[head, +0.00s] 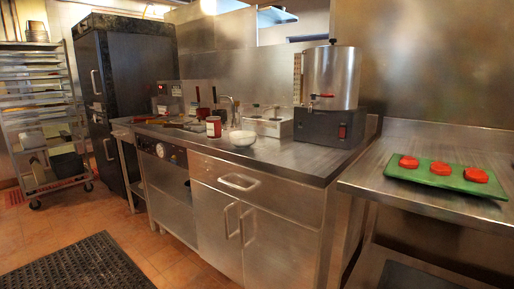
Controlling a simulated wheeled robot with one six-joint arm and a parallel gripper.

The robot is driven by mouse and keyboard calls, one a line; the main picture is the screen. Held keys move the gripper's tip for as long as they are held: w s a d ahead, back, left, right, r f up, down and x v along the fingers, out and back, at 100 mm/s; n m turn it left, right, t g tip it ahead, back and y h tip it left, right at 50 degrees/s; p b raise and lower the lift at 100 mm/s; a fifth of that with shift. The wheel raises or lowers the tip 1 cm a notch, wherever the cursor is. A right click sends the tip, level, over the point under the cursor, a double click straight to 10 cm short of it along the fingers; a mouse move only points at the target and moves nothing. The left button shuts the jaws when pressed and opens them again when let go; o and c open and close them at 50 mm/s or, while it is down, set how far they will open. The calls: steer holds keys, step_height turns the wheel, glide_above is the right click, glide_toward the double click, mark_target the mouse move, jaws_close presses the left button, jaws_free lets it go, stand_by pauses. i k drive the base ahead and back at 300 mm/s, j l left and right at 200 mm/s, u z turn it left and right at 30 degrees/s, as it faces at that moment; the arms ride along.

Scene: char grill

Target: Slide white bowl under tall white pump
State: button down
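A small white bowl (242,138) sits upright on the steel counter (290,158), left of the large urn. A slim, pale upright fitting with a bent top (236,112) stands just behind the bowl; it may be the tall white pump, but it is too small to tell. The bowl's top appears open and uncovered. My gripper is not in view.
A red-labelled jar (213,127) stands close left of the bowl. A steel urn (331,78) on a dark base (325,128) stands to the right. A green tray (400,172) with three red patties lies on the right table. A black mat (75,272) covers the floor at left.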

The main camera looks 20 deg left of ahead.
mark_target(241, 139)
steer(key=i+j, duration=0.3)
steer(key=j, duration=0.15)
steer(key=i+j, duration=0.3)
steer(key=i+j+z, duration=0.1)
steer(key=i+j, duration=0.2)
steer(key=j, duration=0.25)
steer(key=i+j, duration=0.3)
steer(key=j, duration=0.15)
steer(key=i+j, duration=0.3)
steer(key=j, duration=0.15)
